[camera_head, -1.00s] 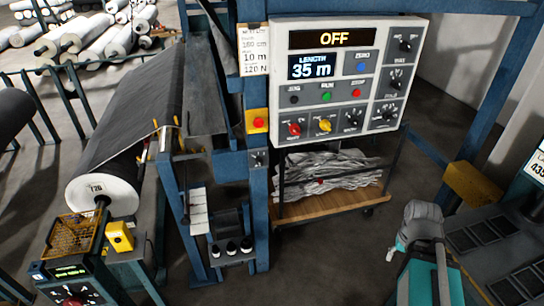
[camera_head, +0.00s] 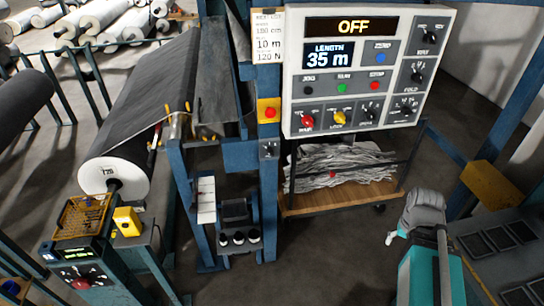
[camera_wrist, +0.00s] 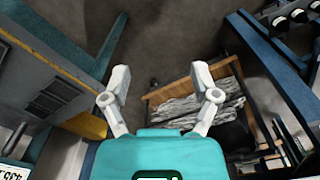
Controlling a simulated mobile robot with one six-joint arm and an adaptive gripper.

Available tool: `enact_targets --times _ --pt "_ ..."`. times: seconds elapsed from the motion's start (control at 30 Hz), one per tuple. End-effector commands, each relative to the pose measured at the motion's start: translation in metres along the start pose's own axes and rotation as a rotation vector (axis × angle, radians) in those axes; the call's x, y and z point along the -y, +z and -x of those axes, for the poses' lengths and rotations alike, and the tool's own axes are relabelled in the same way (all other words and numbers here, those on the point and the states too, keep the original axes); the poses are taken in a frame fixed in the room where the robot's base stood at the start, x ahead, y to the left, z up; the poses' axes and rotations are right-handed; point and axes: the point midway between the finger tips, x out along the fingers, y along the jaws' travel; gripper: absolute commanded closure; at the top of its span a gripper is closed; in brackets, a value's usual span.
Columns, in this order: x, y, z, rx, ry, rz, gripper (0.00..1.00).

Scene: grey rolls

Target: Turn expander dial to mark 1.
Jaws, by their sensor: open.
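A control panel (camera_head: 365,75) stands upright on the blue frame, with "OFF" on its upper display and "LENGTH 35 m" below. It has a red knob (camera_head: 307,122), a yellow knob (camera_head: 339,118) and several black dials, among them the lower-right dial (camera_head: 407,108) and the upper-right dial (camera_head: 428,37). A small separate dial (camera_head: 268,150) sits on the blue post below a red button. I cannot read which dial is the expander, nor its marks. My gripper (camera_wrist: 160,88) is open and empty in the wrist view, away from the panel, its two pale fingers spread above the floor.
A wooden cart (camera_head: 340,201) with crumpled grey material stands under the panel. A large roll (camera_head: 118,168) lies at left beside a small control box (camera_head: 80,276). A yellow-edged machine (camera_head: 492,186) stands at right.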

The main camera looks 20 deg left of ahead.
Motion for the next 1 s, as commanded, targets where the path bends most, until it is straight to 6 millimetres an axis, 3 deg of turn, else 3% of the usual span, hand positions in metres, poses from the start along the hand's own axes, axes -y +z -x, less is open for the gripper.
enact_targets --times 0.17,0.37,0.7,1.0 --pt "0.016 -0.020 -0.020 -0.071 -0.005 0.035 0.20" --pt "0.046 -0.061 -0.050 -0.231 -0.022 0.090 0.20" --pt "0.122 -0.138 -0.093 -0.584 -0.077 0.202 0.20" --pt "0.201 -0.188 -0.113 -0.895 -0.152 0.283 0.20"
